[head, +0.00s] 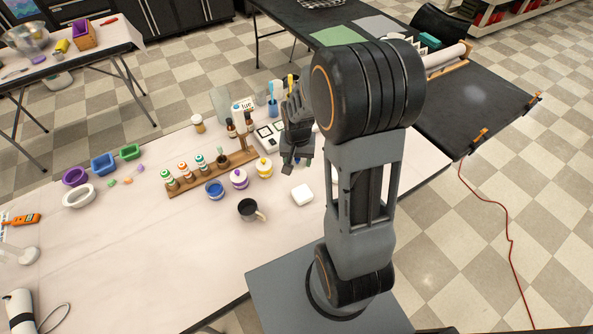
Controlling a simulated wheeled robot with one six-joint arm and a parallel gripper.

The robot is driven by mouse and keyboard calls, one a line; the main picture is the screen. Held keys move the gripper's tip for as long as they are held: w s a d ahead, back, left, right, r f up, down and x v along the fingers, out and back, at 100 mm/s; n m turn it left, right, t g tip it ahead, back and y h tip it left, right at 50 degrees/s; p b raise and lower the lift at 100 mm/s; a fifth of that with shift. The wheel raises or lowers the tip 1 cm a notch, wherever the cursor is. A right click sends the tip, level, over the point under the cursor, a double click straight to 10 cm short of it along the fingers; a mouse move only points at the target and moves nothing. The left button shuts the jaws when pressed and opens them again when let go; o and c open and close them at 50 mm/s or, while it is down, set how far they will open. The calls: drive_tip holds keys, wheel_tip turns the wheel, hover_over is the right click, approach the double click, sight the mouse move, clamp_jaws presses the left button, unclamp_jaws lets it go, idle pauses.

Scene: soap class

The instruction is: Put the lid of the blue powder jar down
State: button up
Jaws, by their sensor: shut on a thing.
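The blue powder jar (214,190) stands on the pale table, left of the other powder jars. Its top looks open, with blue showing inside a round rim. My gripper (288,168) is above the table, to the right of the yellow jar and well apart from the blue jar, pointing down. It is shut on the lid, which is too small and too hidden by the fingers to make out.
A purple jar (239,178) and a yellow jar (264,167) have white knobbed lids on. A wooden rack (205,179) holds several bottles.

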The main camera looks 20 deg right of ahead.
drive_tip(key=shift+s+d+f+m+b, duration=0.55)
drive_tip(key=shift+s+f+m+b, duration=0.15)
drive_tip(key=shift+b, duration=0.15)
drive_tip(key=shift+d, duration=0.15)
drive_tip(key=w+d+f, duration=0.1)
drive_tip(key=w+f, duration=0.2)
drive_tip(key=w, duration=0.1)
drive_tip(key=w+d+f, duration=0.1)
drive_tip(key=w+f, duration=0.2)
drive_tip(key=w, duration=0.1)
drive_tip(key=w+d+f+p, duration=0.1)
drive_tip(key=w+f, duration=0.1)
drive_tip(key=w, duration=0.2)
drive_tip(key=shift+w+d+f, duration=0.2)
drive_tip(key=shift+f, duration=0.2)
drive_tip(key=shift+w+f+p, duration=0.15)
drive_tip(key=shift+f+p, duration=0.1)
drive_tip(key=shift+f, duration=0.5)
drive_tip(key=shift+w+f+p, duration=0.15)
drive_tip(key=shift+f+p, duration=0.1)
drive_tip(key=shift+f, duration=0.95)
